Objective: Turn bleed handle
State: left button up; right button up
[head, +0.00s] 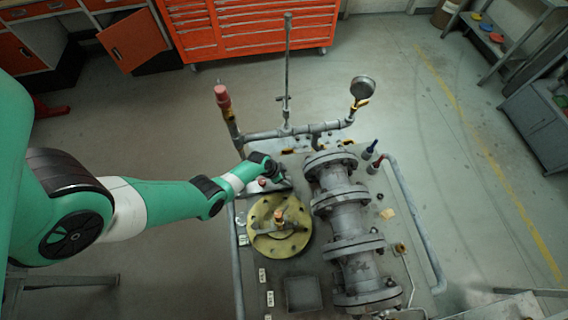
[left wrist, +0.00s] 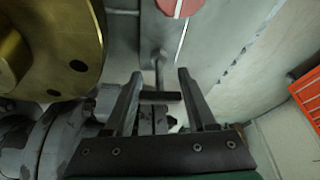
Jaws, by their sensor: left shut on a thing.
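The bleed handle shows in the left wrist view as a short dark bar (left wrist: 160,97) across a thin stem, between my two fingers. My left gripper (left wrist: 160,85) is shut on this bar, with one finger at each end. In the head view my left gripper (head: 283,182) reaches in from the left, low over the valve stand beside the grey flanged pipe (head: 345,222). The handle is hidden there behind the gripper and arm. My right gripper is in neither view.
The yellow disc (head: 291,243) lies just below my gripper in the head view and shows close at left in the wrist view (left wrist: 60,45). An upright red-capped pipe (head: 223,97) and a gauge (head: 362,88) stand behind.

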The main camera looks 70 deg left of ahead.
pick_arm(q)
jog(key=n+y, duration=0.1)
jog(key=n, duration=0.1)
jog(key=shift+n, duration=0.4)
jog(key=n+y, duration=0.1)
jog(key=n, duration=0.1)
jog(key=shift+n+g, duration=0.3)
jog(key=n+g+y+b, duration=0.1)
jog(key=n, duration=0.3)
jog(key=shift+w+n, duration=0.1)
jog(key=shift+n, duration=0.2)
jog(key=shift+n+g+y+b, duration=0.4)
jog(key=shift+n+g, duration=0.1)
jog(key=shift+n, duration=0.4)
jog(key=shift+n+g+y, duration=0.3)
jog(key=shift+n+g, duration=0.5)
jog(key=shift+n, duration=1.5)
